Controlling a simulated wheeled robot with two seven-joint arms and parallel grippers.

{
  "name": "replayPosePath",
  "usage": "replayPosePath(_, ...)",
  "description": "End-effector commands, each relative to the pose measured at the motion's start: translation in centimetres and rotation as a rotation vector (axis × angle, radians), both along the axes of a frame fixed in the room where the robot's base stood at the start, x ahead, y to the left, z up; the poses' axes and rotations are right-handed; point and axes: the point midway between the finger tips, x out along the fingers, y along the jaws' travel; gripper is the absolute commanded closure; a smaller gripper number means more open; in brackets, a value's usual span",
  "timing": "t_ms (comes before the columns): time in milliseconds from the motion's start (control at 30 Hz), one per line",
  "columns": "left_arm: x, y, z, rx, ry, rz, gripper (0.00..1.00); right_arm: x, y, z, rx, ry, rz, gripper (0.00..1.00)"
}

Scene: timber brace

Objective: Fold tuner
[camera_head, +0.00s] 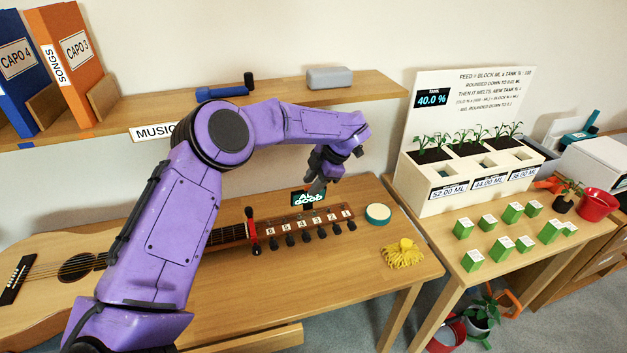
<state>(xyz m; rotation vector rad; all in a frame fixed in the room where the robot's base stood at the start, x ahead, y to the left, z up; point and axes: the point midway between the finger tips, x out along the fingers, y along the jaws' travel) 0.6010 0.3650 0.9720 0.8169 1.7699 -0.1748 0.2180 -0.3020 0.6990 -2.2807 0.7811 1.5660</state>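The tuner (308,198) is a small dark device with a lit teal screen, standing upright at the guitar's headstock (300,222). The acoustic guitar (40,262) lies on the wooden table, its neck partly hidden behind my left arm. My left gripper (318,186) points down right at the tuner, its fingers close to or touching the screen's upper edge; I cannot tell whether they grip it. A red and black capo (253,232) sits at the neck near the headstock. My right gripper does not show.
A round teal-rimmed tin (377,214) and a yellow cloth (403,253) lie right of the headstock. A shelf (370,87) runs behind, with binders (65,55) and a grey case (329,77). Green blocks (488,222) and a planter (440,185) stand on the right table.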

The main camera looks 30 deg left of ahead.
Motion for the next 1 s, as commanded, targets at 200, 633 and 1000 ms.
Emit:
replayPosePath(200, 0.0, 0.0, 0.0, 0.001, 0.0, -0.001, 0.75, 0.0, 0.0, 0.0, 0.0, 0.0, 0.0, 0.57)
replayPosePath(633, 0.0, -0.2, -0.1, 0.015, -0.012, -0.004, 1.0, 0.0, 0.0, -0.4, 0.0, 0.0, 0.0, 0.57)
replayPosePath(1000, -1.2, -1.9, -1.2, 0.178, -0.143, -0.009, 1.0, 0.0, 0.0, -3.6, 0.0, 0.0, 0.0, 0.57)
